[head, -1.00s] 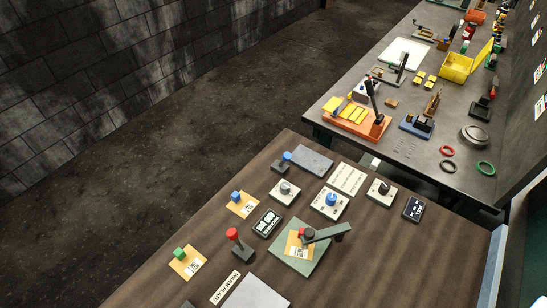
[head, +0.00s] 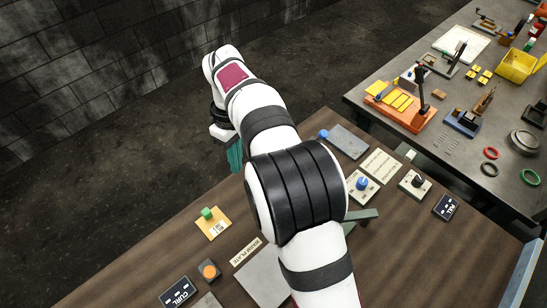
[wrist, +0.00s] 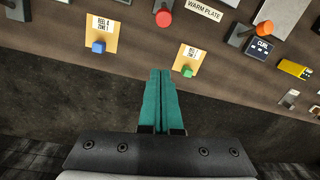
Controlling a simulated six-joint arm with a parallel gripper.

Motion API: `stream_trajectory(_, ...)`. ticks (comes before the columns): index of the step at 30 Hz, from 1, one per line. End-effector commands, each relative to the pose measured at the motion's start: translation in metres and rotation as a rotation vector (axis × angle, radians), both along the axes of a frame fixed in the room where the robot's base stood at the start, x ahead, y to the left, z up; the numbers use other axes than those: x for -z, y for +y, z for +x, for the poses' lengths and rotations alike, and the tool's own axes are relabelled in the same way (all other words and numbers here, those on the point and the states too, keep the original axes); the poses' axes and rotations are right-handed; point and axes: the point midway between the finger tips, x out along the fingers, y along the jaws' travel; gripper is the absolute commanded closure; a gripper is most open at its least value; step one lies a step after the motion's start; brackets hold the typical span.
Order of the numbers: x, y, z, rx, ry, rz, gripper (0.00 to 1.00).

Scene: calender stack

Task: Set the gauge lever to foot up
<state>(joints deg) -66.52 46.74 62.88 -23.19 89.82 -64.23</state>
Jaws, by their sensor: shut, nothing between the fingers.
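My gripper is shut and empty, its teal fingers pressed together. It shows in the wrist view (wrist: 160,76) over the bench's front edge, and partly in the head view (head: 235,158) beyond that edge. A red-knobbed lever (wrist: 165,18) stands just past the fingertips in the wrist view; my arm hides it in the head view. A blue-knobbed lever (head: 323,134) stands beside a grey plate at the bench's far end. A green arm (head: 364,216) of a fixture shows partly behind my arm. I cannot tell which of these is the gauge lever, and read no foot setting.
Cards with a green block (head: 207,213) and a blue block (wrist: 98,46) lie along the front edge. An orange knob (head: 209,270), a CURL display (head: 178,292), a blue dial (head: 363,183) and a black dial (head: 417,182) stand on the bench. A second, cluttered bench is at right.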

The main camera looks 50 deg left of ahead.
Motion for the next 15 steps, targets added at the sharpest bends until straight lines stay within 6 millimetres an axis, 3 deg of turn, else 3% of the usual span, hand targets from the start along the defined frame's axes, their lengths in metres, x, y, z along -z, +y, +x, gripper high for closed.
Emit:
stream_trajectory(11,0.004,0.003,-0.003,-0.016,0.000,-0.001,1.00)
stream_trajectory(15,0.021,0.001,-0.005,-0.016,0.002,-0.003,1.00)
